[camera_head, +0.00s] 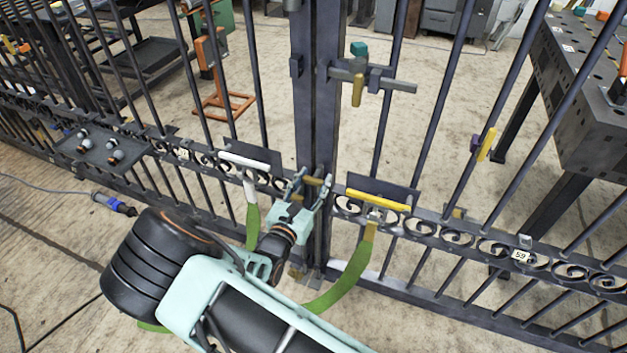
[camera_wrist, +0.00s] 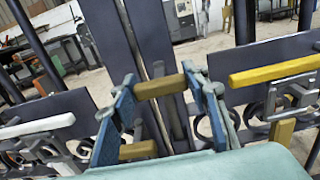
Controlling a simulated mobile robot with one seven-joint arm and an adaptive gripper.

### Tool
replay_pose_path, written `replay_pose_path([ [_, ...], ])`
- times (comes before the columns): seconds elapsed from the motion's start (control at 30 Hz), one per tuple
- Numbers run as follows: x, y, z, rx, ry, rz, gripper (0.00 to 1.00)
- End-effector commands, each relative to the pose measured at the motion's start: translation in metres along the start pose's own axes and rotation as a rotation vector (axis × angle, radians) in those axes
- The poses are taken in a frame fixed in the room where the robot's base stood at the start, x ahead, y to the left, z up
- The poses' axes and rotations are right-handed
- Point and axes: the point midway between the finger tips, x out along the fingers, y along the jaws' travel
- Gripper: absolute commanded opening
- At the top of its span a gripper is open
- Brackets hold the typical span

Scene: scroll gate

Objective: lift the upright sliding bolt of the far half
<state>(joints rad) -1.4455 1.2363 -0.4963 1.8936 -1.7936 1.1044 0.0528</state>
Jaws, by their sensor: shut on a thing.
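A dark barred gate with scrollwork has two halves meeting at upright posts (camera_head: 316,80). My gripper (camera_head: 311,186) is at the meeting posts, a little above the scroll band. In the wrist view its two blue fingers (camera_wrist: 162,98) stand on either side of a short brass-coloured crosspiece (camera_wrist: 160,87) and are shut on it. This looks like the grip of an upright bolt; a thin upright rod (camera_wrist: 176,118) shows below it. A second brass piece (camera_wrist: 138,150) sits lower, between the fingers.
A horizontal bolt (camera_head: 400,86) with a yellow tab crosses the posts higher up. A white lever handle (camera_head: 245,162) is on the left half and a yellow one (camera_head: 378,200) on the right half. A dark perforated table (camera_head: 575,90) stands behind the gate at right.

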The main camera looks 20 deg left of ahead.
Motion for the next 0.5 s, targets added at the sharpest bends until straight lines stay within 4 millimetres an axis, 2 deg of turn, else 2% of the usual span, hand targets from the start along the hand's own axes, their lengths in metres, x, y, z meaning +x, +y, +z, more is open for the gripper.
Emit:
replay_pose_path([
  [0.23, 0.000, 0.000, 0.012, 0.001, 0.000, -0.001, 0.00],
  [0.5, 0.000, 0.000, 0.052, 0.002, -0.005, -0.001, 0.00],
])
